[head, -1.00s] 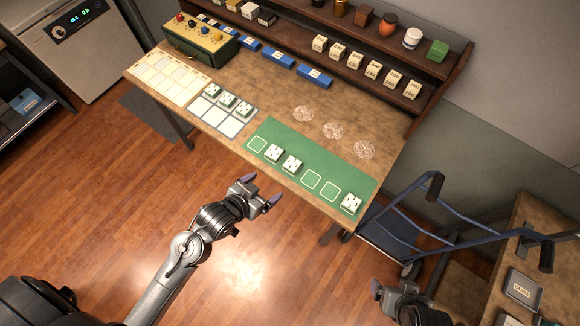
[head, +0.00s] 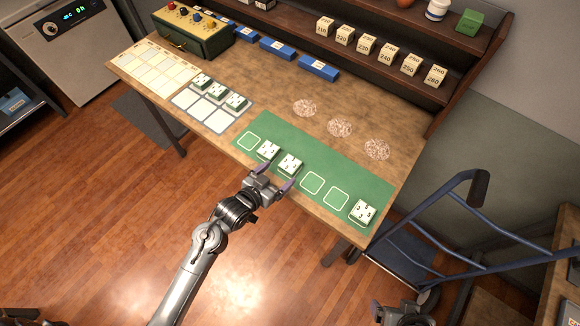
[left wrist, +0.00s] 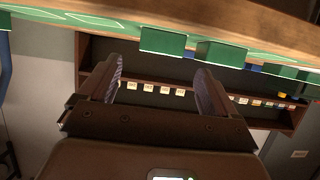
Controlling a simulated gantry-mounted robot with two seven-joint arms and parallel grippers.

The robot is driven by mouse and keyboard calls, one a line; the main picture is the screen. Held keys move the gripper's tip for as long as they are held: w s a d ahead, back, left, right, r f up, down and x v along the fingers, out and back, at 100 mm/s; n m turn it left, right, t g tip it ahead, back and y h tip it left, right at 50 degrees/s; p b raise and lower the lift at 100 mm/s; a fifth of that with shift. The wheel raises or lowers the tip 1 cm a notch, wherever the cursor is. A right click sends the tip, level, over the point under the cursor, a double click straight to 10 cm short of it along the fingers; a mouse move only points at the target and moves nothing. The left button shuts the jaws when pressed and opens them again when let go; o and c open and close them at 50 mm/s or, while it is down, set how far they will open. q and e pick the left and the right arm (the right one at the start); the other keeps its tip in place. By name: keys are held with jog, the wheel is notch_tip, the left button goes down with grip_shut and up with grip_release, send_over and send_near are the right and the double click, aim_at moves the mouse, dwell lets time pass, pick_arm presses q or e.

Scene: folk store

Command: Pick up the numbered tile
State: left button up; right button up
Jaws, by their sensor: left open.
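Several white-topped green tiles with dark marks lie on the table. One tile (head: 268,151), a second tile (head: 290,164) and a third tile (head: 363,211) sit on the green mat (head: 325,169). My left gripper (head: 269,179) is open and empty at the table's front edge, just in front of the first two. In the left wrist view, two green tile sides (left wrist: 163,42) (left wrist: 222,52) show ahead of the open fingers, apart from them. My right gripper (head: 402,312) is partly in view at the bottom; its jaws are unclear.
More tiles (head: 219,92) lie on a white-squared card (head: 210,113). Three outlined mat squares (head: 312,183) are empty. Numbered blocks (head: 366,44) line the shelf, with blue bars (head: 278,49) before it. A blue cart (head: 440,240) stands right of the table.

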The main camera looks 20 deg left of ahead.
aim_at(290, 163)
pick_arm(q)
jog(key=shift+b+x, duration=0.4)
jog(key=shift+x, duration=3.55)
jog(key=c, duration=1.2)
jog(key=shift+o, duration=0.2)
jog(key=shift+r, duration=0.15)
